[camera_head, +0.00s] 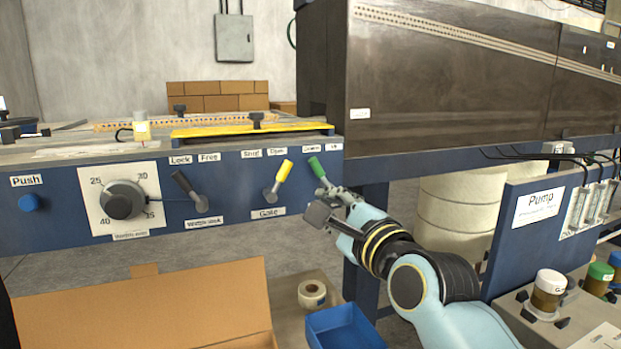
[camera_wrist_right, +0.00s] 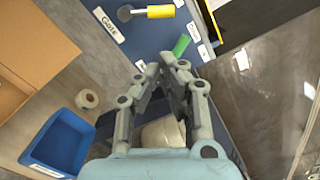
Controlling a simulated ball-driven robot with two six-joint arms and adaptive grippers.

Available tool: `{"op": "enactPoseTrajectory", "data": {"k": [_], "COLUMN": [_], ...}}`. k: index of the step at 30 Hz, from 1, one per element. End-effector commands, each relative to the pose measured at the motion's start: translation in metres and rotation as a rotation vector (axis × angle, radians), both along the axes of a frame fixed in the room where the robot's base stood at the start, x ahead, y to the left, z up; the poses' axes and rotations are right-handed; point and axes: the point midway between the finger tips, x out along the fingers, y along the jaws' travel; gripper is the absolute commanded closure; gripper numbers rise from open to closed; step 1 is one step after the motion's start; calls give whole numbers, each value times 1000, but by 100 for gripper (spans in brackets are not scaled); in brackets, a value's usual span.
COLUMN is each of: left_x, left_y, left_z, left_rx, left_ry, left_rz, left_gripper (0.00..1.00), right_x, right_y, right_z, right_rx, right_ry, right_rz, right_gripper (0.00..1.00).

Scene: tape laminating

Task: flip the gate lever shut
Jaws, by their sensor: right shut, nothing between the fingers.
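The gate lever has a yellow handle (camera_head: 284,171) and sits on the blue front panel (camera_head: 240,180) above the "Gate" label. It leans up and to the right, towards the "Open" label. In the right wrist view the yellow handle (camera_wrist_right: 158,12) lies at the top, with the "Gate" label beside it. My right gripper (camera_head: 322,204) is shut and empty, to the right of and below the yellow lever, apart from it. In the right wrist view its fingertips (camera_wrist_right: 168,66) are close together, below a green lever. My left gripper is not in view.
The green-handled lever (camera_head: 317,168) stands just above my right gripper. A black-handled lever (camera_head: 186,187) and a dial (camera_head: 123,199) are on the panel's left. Below are a cardboard box (camera_head: 150,305), a tape roll (camera_head: 312,293) and a blue bin (camera_head: 345,328).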

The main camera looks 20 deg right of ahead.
Motion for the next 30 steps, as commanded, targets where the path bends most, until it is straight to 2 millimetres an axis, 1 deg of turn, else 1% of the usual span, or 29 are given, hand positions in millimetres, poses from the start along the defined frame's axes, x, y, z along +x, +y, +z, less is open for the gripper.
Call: {"op": "enactPoseTrajectory", "data": {"k": [1, 8, 11, 14, 17, 24, 27, 30], "left_x": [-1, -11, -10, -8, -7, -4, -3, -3], "left_y": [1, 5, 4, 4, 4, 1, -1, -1], "left_z": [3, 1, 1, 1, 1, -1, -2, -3], "left_rx": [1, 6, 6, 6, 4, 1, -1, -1], "left_ry": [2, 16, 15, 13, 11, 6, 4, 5], "left_rz": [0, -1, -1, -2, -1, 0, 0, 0], "left_gripper": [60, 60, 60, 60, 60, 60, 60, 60], "right_x": [1, 1, 2, 9, 22, 67, 82, 93], "right_y": [0, 0, 0, 1, 2, 5, 6, 7], "right_z": [4, 2, 2, 3, 4, 4, 4, 4], "right_rx": [0, -1, -2, -2, -2, -2, -3, -3], "right_ry": [-2, -2, -2, -3, -4, -4, -2, -2], "right_rz": [0, 0, 0, 1, 0, 0, 0, 0], "right_gripper": [100, 100, 100, 100, 100, 100, 100, 100]}}
